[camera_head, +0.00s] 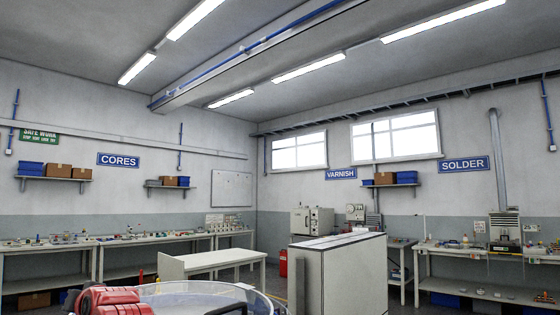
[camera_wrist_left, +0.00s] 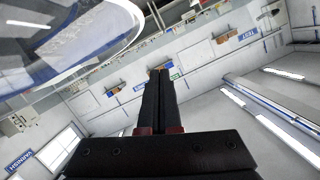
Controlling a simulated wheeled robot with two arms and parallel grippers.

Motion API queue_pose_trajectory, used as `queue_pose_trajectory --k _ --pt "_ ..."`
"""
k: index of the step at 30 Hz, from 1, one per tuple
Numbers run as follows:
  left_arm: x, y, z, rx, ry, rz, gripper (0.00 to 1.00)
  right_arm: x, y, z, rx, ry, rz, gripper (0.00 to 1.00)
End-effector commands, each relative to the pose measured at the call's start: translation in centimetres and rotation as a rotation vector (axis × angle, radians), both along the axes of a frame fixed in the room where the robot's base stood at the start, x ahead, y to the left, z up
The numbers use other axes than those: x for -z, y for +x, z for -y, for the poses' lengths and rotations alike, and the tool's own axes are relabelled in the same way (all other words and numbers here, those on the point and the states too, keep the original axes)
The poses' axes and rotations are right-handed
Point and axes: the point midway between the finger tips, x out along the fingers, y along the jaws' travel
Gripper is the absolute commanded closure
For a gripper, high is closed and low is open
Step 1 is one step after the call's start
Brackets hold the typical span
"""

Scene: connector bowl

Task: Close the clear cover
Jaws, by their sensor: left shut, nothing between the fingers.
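A clear round cover with a pale rim (camera_head: 205,287) shows at the bottom of the head view, cut off by the lower edge. In the head view the red arm part at lower left is mine. My right gripper is in neither view.
A grey-white cabinet (camera_head: 338,275) stands just beyond the cover, to the right. A white table (camera_head: 212,261) stands behind it. Workbenches with small parts line the left wall (camera_head: 45,246) and right wall (camera_head: 490,252). A red cylinder (camera_head: 283,263) stands near the cabinet.

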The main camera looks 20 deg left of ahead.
Motion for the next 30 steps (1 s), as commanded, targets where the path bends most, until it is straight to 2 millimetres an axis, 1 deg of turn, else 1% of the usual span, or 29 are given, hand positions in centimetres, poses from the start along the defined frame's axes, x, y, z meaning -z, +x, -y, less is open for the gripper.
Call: queue_pose_trajectory --k 11,14,17,20,22,23,24,30 --pt "0.1 0.1 0.0 0.0 -0.001 0.002 1.0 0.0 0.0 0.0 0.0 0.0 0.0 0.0" --pt "-0.2 0.0 0.0 0.0 -0.001 0.002 1.0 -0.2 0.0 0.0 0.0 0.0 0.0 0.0" --pt "-1.3 -0.1 -0.1 0.0 -0.001 0.002 1.0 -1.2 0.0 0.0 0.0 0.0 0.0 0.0" --pt "-3.3 -0.3 -0.3 0.0 -0.002 0.003 1.0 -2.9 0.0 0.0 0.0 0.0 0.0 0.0" --pt "-5.0 -0.5 -0.5 0.0 -0.001 0.004 1.0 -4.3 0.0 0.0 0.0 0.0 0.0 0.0" --pt "-4.8 -0.6 -0.2 0.001 0.001 0.005 1.0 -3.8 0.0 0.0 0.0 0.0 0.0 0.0" --pt "-4.3 -1.0 0.8 0.002 0.002 0.004 1.0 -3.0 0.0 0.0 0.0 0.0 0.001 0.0" --pt "-5.4 -3.0 4.8 0.004 0.002 0.005 1.0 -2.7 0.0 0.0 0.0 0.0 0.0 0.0"
